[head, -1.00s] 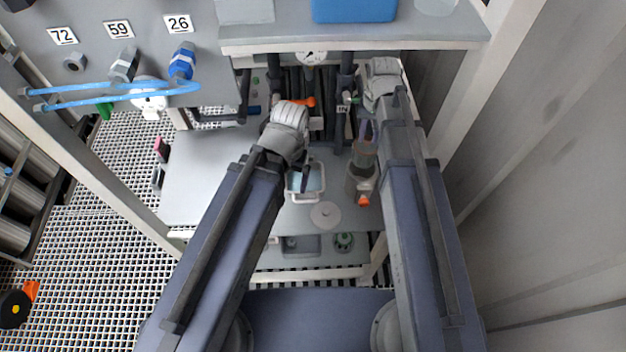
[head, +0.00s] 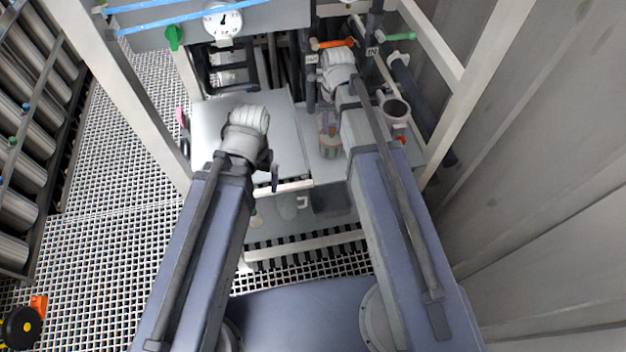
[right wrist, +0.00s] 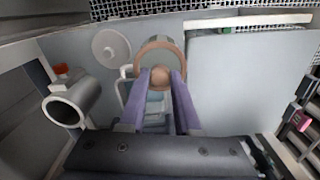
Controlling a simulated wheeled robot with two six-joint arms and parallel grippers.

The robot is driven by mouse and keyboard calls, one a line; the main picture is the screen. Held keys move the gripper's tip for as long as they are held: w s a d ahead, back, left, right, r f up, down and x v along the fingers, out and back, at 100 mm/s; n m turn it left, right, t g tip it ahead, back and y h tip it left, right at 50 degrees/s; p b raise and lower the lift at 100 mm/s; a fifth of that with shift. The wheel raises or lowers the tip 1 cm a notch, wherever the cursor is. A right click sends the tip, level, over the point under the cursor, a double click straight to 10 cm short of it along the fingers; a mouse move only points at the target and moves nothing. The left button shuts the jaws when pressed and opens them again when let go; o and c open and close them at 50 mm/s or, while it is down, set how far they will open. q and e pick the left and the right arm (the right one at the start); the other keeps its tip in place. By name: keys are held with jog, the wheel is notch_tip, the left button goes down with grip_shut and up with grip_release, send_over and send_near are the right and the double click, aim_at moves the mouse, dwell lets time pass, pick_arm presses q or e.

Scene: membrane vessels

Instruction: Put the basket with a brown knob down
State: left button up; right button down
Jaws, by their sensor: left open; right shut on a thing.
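The basket with a brown knob (head: 330,146) is below my right gripper (head: 328,124) in the head view, above or on a grey surface; I cannot tell if it touches. In the right wrist view, the purple fingers of my right gripper (right wrist: 163,92) are shut on the brown knob (right wrist: 160,77). The basket's brown rim (right wrist: 160,42) arches behind it. My left gripper (head: 274,178) is open and empty, to the left and nearer to me, by the bench's front edge; its fingers show only partly.
An open grey vessel (head: 397,110) with a red-orange valve stands right of the basket; it also shows in the right wrist view (right wrist: 75,101). A pale round lid (right wrist: 110,46) lies near the basket. A grey panel (head: 225,115) is left. Frame posts and pipes stand behind.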

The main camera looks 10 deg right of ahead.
aim_at(330, 149)
jog(key=shift+s+a+f, duration=0.1)
jog(key=shift+a, duration=0.05)
jog(key=shift+d+f, duration=0.2)
jog(key=shift+f, duration=0.1)
jog(key=shift+f+b, duration=0.4)
jog(key=shift+b, duration=0.2)
notch_tip(330, 149, down, 9)
jog(key=b, duration=0.9)
jog(key=shift+r, duration=0.15)
jog(key=c, duration=1.1)
grip_release()
jog(key=shift+f, duration=0.2)
jog(key=o, duration=0.5)
